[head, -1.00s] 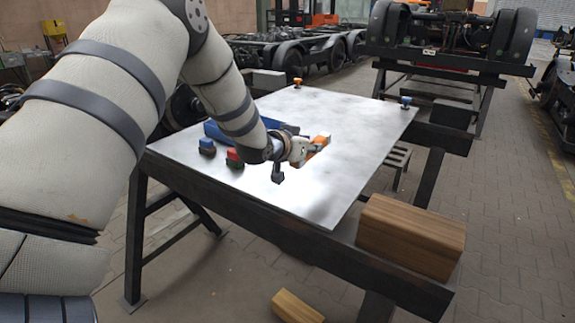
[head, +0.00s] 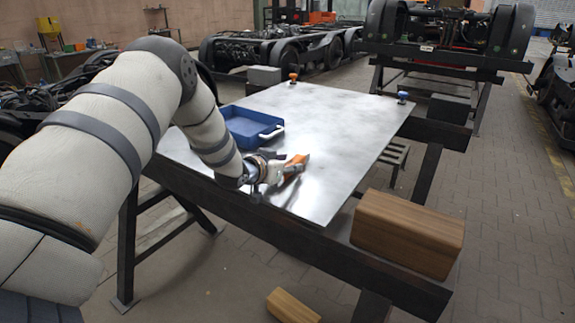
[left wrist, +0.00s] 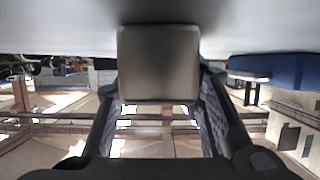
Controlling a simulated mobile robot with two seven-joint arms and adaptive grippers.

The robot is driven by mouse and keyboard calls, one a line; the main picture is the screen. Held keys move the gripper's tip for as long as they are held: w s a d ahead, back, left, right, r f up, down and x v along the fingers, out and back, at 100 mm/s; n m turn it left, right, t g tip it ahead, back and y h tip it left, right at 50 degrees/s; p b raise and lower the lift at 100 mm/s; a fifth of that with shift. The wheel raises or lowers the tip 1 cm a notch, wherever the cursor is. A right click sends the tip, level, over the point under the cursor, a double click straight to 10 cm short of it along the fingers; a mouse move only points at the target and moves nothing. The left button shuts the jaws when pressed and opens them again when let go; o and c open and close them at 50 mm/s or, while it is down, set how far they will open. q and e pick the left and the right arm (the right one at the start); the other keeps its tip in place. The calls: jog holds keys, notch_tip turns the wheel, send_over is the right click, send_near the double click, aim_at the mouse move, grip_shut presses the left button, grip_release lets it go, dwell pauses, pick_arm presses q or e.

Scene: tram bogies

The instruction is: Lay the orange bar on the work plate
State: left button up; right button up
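The orange bar (head: 297,163) shows in the head view at my left gripper (head: 280,172), over the near part of the grey metal work plate (head: 335,130). It lies slanted in the picture. In the left wrist view, a dull grey-brown block face (left wrist: 158,62) sits between the two fingers of my left gripper (left wrist: 160,90). It appears to be the bar's end, in shade, and the fingers are closed on it. The pale plate surface fills the top of that view. Whether the bar touches the plate I cannot tell. My right gripper is not in view.
A blue tray (head: 240,132) with a pale handle stands on the plate, left of the bar; it also shows in the wrist view (left wrist: 285,70). An orange knob (head: 293,76) and a blue knob (head: 402,96) mark far corners. A wooden block (head: 408,232) sits at the near right.

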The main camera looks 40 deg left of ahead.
pick_arm(q)
jog(key=shift+r, duration=0.2)
jog(key=p+v, duration=0.1)
jog(key=v, duration=0.2)
jog(key=r+p+v, duration=0.1)
jog(key=v, duration=0.3)
jog(key=shift+w, duration=0.25)
jog(key=v, duration=0.2)
jog(key=f+v, duration=0.1)
jog(key=v, duration=0.1)
jog(key=shift+s+r, duration=0.1)
jog(key=shift+s, duration=0.2)
jog(key=shift+s+d+r, duration=0.1)
jog(key=shift+s, duration=0.3)
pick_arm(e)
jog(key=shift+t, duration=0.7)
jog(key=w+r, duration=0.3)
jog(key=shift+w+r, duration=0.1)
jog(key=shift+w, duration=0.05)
